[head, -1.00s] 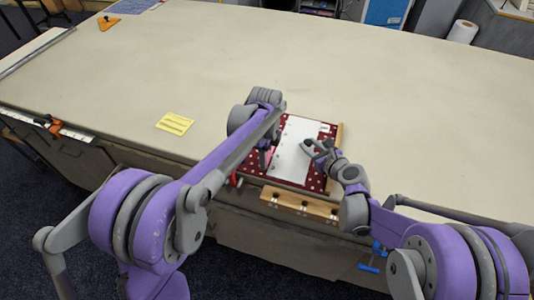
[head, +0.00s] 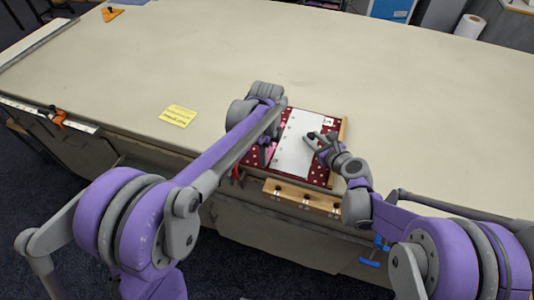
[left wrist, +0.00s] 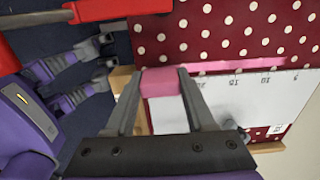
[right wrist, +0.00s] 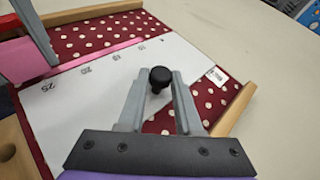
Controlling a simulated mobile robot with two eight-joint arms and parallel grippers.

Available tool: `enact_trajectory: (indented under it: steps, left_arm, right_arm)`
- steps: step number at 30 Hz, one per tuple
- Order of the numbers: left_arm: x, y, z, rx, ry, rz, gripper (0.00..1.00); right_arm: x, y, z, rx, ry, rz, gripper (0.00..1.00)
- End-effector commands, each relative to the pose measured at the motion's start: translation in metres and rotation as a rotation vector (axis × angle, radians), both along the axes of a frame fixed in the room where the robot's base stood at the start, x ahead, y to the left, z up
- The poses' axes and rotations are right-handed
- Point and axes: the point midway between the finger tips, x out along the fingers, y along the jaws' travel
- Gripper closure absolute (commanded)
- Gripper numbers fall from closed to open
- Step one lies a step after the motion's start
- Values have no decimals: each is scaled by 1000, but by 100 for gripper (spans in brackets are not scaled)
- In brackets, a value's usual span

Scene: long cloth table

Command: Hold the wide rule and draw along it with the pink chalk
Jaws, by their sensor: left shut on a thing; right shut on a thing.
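The wide rule (head: 293,150) is a white plate with numbers along one edge. It lies on a maroon cloth with white dots (right wrist: 85,38). My right gripper (right wrist: 160,78) is shut on the black knob of the rule, and it also shows in the head view (head: 314,140). My left gripper (left wrist: 160,76) is shut on the pink chalk (left wrist: 160,83) beside the rule's numbered edge. A pink band (right wrist: 105,58) runs along that edge on the cloth. The chalk's contact with the cloth is hidden.
A wooden strip (right wrist: 236,108) borders the cloth. A wooden block with holes (head: 302,196) sits at the table's front edge, with a red clamp (left wrist: 120,10) nearby. A yellow card (head: 178,116) lies to the left.

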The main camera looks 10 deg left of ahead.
Motion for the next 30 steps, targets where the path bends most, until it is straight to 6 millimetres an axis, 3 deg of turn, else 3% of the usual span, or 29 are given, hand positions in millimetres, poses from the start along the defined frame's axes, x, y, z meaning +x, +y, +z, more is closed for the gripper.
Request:
enact_trajectory:
  steps: [16,30]
  left_arm:
    - [1,0,55,0,-2,0,90]
    - [1,0,61,0,-2,0,90]
  right_arm:
    - [0,0,0,-2,0,2,100]
    - [0,0,0,-2,0,2,100]
